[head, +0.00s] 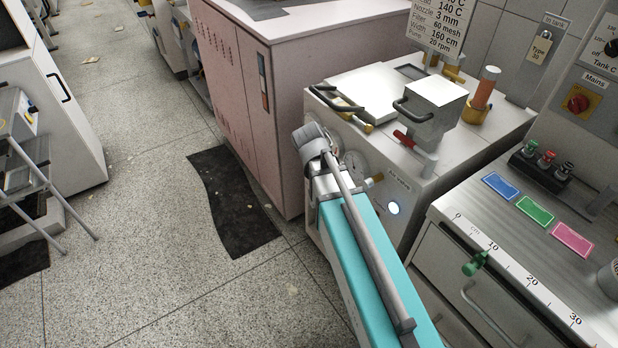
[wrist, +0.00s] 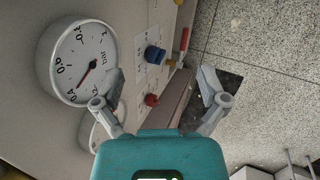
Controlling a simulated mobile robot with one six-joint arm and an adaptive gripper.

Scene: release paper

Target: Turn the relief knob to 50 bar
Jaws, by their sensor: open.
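In the wrist view, a blue knob (wrist: 155,55) stands out from a pale marked plate on the machine's front panel, with a red knob (wrist: 152,100) beside it. I cannot read which one is labelled relief, or its setting. My gripper (wrist: 161,80) is open and empty, its two fingers spread wide with both knobs showing between them. Neither finger visibly touches a knob.
A round bar gauge (wrist: 80,62) is left of the left finger; a second dial is partly hidden below it. A red-handled valve (wrist: 184,40) is close by. In the head view, the white machine (head: 455,150) stands between a pink cabinet (head: 285,100) and a drawer bench (head: 500,255).

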